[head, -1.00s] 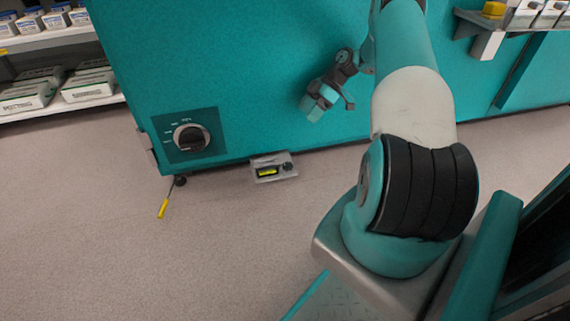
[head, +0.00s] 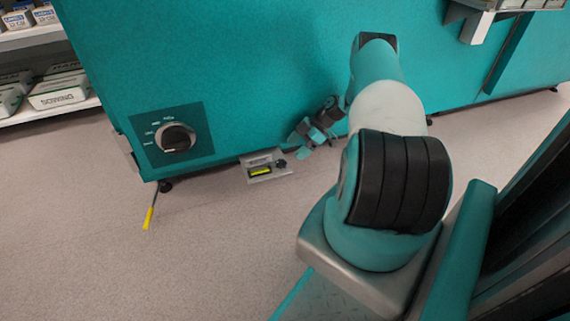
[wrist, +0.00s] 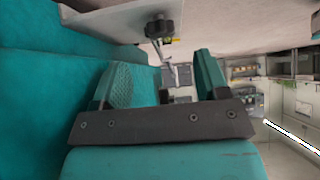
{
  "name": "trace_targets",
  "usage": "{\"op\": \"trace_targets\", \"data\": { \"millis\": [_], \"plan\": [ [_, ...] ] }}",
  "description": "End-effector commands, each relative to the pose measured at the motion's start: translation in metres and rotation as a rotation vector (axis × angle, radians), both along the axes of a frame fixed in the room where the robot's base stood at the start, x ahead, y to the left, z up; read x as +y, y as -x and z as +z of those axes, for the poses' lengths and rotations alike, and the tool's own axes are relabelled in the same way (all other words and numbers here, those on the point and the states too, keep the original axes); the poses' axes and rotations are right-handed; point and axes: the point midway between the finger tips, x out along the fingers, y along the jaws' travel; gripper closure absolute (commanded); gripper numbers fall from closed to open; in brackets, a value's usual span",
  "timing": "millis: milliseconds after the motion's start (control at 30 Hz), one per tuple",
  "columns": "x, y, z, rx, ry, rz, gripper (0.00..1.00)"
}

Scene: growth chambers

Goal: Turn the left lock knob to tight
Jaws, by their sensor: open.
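A small grey bracket unit (head: 252,163) with a yellow-green window sits low at the front edge of the teal cabinet. A black knob (head: 280,163) is on its right side. In the wrist view a black lobed knob (wrist: 158,29) stands beyond the fingers on a pale plate, apart from them; it appears to be the same knob. Its setting cannot be read. My gripper (head: 303,142) is close to the cabinet front, a little above and right of that knob. In the wrist view my gripper (wrist: 162,63) is open, with nothing between its fingers.
A large dial (head: 175,138) on a dark panel is on the cabinet front (head: 230,70) at left. A yellow-handled rod (head: 150,216) hangs below the cabinet corner. Shelves with boxes (head: 58,92) are at far left. The floor (head: 210,260) in front is clear.

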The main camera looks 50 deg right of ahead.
Motion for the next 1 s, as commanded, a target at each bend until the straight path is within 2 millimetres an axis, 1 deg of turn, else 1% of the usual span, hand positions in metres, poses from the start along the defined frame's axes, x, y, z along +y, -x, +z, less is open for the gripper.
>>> {"op": "trace_targets", "data": {
  "millis": [33, 100, 300, 433, 733, 933, 967, 1000],
  "plan": [
    [0.008, -0.004, -0.013, 0.002, -0.001, 0.002, 0.32],
    [0.016, -0.01, -0.023, 0.001, 0.0, 0.002, 0.32],
    [0.033, -0.02, -0.04, 0.001, 0.001, 0.001, 0.32],
    [0.037, -0.023, -0.045, 0.0, 0.001, -0.001, 0.32],
    [0.038, -0.023, -0.045, 0.001, 0.0, -0.001, 0.32],
    [0.038, -0.023, -0.045, 0.001, 0.0, -0.001, 0.78],
    [0.038, -0.023, -0.045, 0.001, 0.0, -0.001, 0.82],
    [0.038, -0.023, -0.045, 0.001, 0.0, -0.001, 0.82]
  ]
}}
